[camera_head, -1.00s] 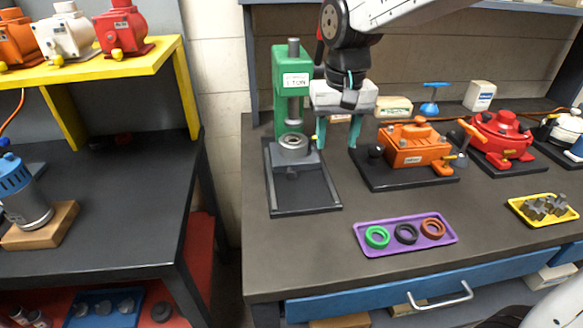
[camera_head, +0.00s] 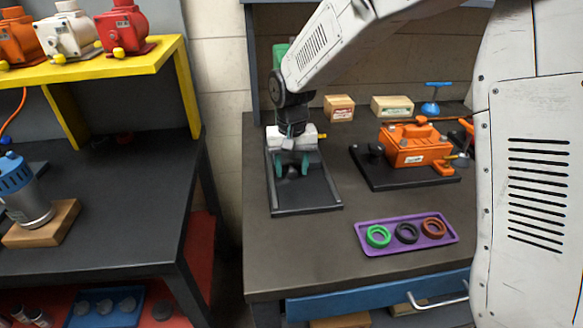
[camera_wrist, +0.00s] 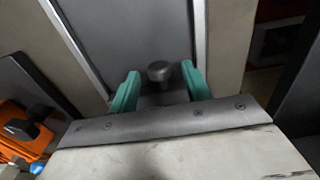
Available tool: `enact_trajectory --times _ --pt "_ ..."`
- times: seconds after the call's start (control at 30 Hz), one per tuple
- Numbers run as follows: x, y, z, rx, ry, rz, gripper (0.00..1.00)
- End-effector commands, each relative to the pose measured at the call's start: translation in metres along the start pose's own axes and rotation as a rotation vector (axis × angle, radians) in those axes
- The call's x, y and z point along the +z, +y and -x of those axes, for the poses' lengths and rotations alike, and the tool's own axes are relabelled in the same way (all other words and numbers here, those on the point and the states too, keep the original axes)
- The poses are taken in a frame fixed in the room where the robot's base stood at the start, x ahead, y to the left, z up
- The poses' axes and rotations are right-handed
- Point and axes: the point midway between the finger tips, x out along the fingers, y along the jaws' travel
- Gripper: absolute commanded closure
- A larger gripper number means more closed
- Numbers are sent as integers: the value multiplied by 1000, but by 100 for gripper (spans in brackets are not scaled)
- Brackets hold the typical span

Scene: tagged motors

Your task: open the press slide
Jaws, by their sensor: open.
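The green press (camera_head: 280,52) stands on the bench at the left, mostly hidden behind my arm; only part of its green column shows. Its dark base tray (camera_head: 308,197) with raised rails runs toward the bench front. My gripper (camera_head: 291,170) is over the press tray, open, its teal fingers pointing down at the slide's front. In the wrist view, a round dark knob (camera_wrist: 159,71) on the slide lies between the two teal fingers (camera_wrist: 159,88), with visible gaps on both sides. The slide's body is largely hidden by my gripper.
A purple tray (camera_head: 364,243) with green, black and brown rings lies in front, to the right. An orange motor (camera_head: 414,147) on a dark base stands right of the press. Small boxes stand behind. Bare bench lies between press and purple tray.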

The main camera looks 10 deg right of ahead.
Motion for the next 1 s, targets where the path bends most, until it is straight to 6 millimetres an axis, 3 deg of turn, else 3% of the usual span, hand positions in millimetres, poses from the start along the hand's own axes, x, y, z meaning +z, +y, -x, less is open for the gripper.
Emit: enact_trajectory --times 0.33,0.37,0.5,0.67,0.77,1.0 --pt "0 0 -7 0 0 0 52" --pt "0 0 -7 0 0 0 57" --pt "0 0 -6 0 0 0 96" --pt "2 0 -6 0 0 0 100" --pt "16 0 -6 0 -1 1 100" --pt "82 -1 -5 0 0 3 100"
